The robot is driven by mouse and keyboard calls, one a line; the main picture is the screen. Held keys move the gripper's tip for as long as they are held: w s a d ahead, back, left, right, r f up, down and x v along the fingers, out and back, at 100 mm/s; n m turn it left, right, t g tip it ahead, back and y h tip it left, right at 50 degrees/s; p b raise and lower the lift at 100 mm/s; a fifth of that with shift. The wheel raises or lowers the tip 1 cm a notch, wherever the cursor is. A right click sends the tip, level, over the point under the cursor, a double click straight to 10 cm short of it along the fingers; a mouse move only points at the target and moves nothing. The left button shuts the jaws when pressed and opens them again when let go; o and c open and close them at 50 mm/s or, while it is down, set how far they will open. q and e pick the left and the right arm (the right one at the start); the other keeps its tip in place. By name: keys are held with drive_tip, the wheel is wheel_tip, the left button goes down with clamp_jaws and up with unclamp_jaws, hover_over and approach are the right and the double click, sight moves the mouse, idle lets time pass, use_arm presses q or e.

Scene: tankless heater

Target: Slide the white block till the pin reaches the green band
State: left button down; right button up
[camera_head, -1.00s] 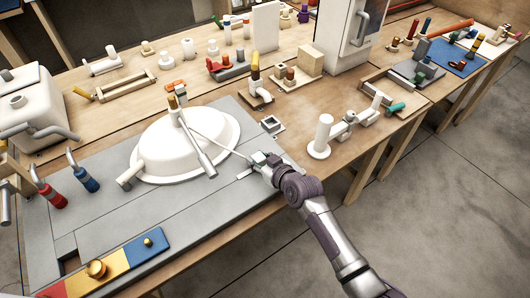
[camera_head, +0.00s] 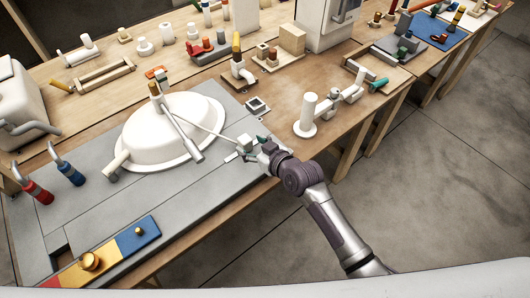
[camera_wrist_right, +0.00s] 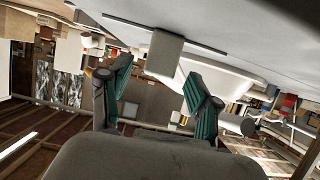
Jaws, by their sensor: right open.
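The white block (camera_head: 244,143) is a small pale cube at the right edge of the grey panel, near the end of a thin rod that runs from the white basin. In the right wrist view the block (camera_wrist_right: 165,54) shows greyish, just below a dark slot. My right gripper (camera_head: 257,146) is at the block's right side. In the wrist view its two green-padded fingers (camera_wrist_right: 160,82) are spread apart, with the block ahead, between their tips; no grip on it shows. I cannot make out the pin or a green band. My left gripper is out of view.
The white basin (camera_head: 171,130) with its lever stands on the grey panel (camera_head: 92,207) left of the gripper. A square socket (camera_head: 257,106) sits behind the block, and a white pipe fitting (camera_head: 306,116) stands to the right. A red, yellow and blue strip (camera_head: 101,262) lies front left.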

drive_tip(key=v, duration=0.8)
drive_tip(key=shift+f, duration=0.15)
